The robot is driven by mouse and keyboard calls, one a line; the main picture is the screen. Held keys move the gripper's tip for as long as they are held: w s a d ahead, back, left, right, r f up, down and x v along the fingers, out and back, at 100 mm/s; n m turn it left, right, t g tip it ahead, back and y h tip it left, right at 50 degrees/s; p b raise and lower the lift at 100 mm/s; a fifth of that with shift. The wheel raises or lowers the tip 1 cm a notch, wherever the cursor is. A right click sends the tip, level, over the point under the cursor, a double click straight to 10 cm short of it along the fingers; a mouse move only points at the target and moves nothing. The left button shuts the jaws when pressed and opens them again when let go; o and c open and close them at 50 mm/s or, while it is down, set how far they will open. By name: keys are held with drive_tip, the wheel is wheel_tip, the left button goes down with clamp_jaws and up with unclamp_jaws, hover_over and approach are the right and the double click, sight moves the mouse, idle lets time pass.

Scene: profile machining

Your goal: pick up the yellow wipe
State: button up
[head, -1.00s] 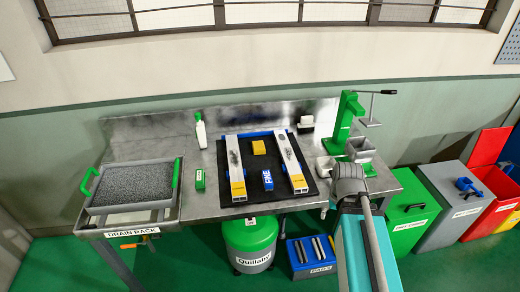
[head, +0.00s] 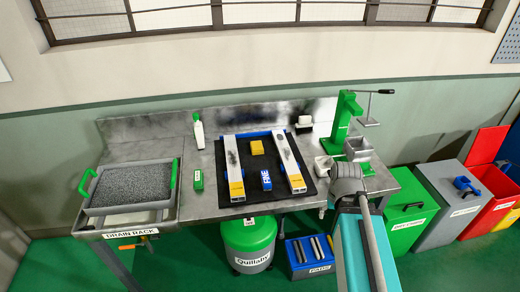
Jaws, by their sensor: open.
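The yellow wipe (head: 257,147) is a small yellow block-like piece. It lies on the black mat (head: 247,196) on the workbench, between two pale metal profiles, toward the back. My gripper (head: 346,171) is at the end of my arm, over the right part of the bench, to the right of the mat. It is open and well apart from the wipe. Its fingertips are hard to make out behind my wrist.
The left profile (head: 234,165) and right profile (head: 289,165) flank the wipe. A blue block marked FINE (head: 266,180) lies in front of it. A green press (head: 345,120) stands at the right.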

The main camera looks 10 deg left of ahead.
idle(0.5)
drive_tip(key=shift+f+b, duration=0.8)
drive_tip(key=shift+f, duration=0.05)
